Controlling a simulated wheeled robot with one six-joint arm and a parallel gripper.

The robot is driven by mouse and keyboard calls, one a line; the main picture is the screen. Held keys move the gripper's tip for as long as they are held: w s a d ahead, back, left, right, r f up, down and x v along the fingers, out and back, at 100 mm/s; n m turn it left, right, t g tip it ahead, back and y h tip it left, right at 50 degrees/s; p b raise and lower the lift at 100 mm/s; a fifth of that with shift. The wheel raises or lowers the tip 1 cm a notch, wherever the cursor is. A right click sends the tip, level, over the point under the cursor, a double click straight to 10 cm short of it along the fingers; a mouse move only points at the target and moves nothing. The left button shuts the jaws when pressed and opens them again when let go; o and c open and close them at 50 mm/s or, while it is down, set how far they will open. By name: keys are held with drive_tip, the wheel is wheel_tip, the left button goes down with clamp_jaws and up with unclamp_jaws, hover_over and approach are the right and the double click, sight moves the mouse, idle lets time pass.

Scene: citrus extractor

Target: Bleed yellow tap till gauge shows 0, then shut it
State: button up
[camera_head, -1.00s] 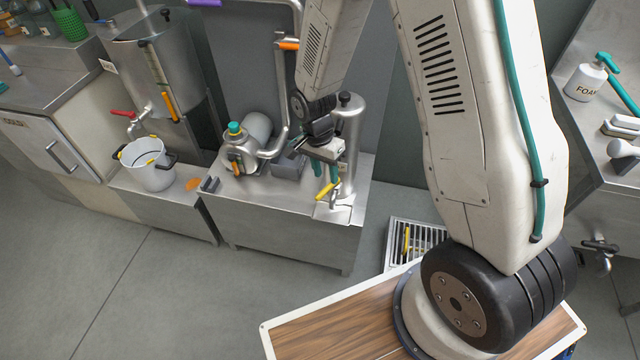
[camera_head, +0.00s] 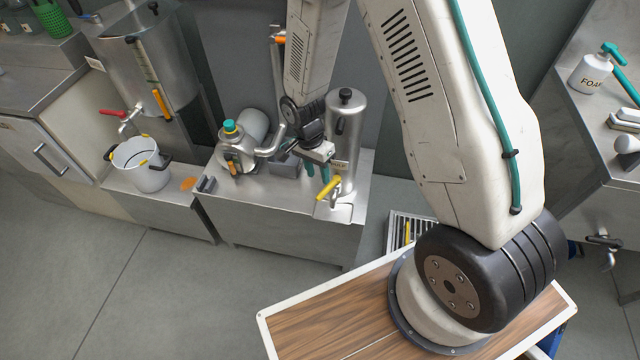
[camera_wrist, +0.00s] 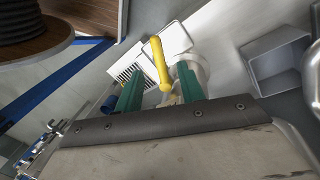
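The yellow tap handle (camera_head: 328,188) sits low at the front of the steel cylinder (camera_head: 345,125), slanting from upper right to lower left. In the wrist view the yellow handle (camera_wrist: 160,62) points up between and just beyond my green fingertips. My gripper (camera_head: 318,171) is open, its two fingers apart, just above and left of the handle in the head view. The wrist view also shows my gripper (camera_wrist: 160,80) with nothing clamped; whether a finger touches the handle cannot be told. No gauge dial can be read in either view.
A pump with a teal cap (camera_head: 231,127) and pipework stands left of the cylinder on the steel bench (camera_head: 285,221). A white pot (camera_head: 143,175) stands further left under a red tap (camera_head: 112,113). A floor drain grate (camera_head: 398,229) lies to the right. Open floor is in front.

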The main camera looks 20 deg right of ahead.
sight(323, 190)
drive_tip(key=f, duration=0.4)
drive_tip(key=s+d+f, duration=0.1)
drive_tip(key=f, duration=0.1)
drive_tip(key=shift+d+f, duration=0.1)
drive_tip(key=shift+c, duration=0.3)
